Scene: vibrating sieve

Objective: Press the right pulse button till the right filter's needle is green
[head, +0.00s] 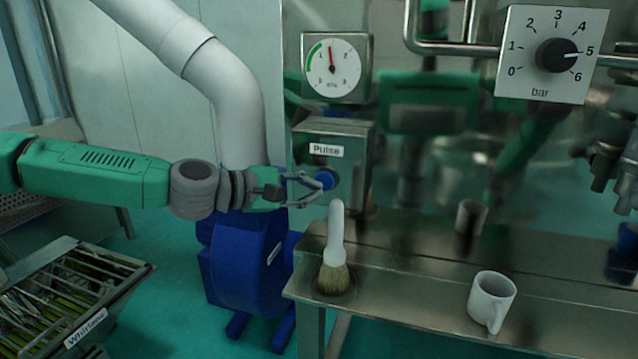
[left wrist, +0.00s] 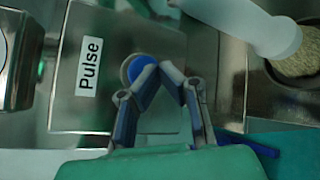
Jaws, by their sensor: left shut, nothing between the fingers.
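A blue round pulse button (head: 325,178) sits on a steel box labelled "Pulse" (head: 326,150). My left gripper (head: 328,184) is shut and empty, with its fingertips right at the button. In the left wrist view the left gripper (left wrist: 167,72) overlaps the right edge of the button (left wrist: 137,68); I cannot tell whether it is pressed in. Above the box is a round gauge (head: 345,78) with a green arc at its upper left. Its red needle (head: 331,55) points nearly straight up, around the arc's upper end. My right gripper is not in view.
A brush (head: 336,235) stands on the steel ledge below the box, close to my left gripper. A white mug (head: 491,300) stands further right. A bar dial (head: 556,55) is at upper right. A large grey pipe (head: 235,100) runs behind my left arm.

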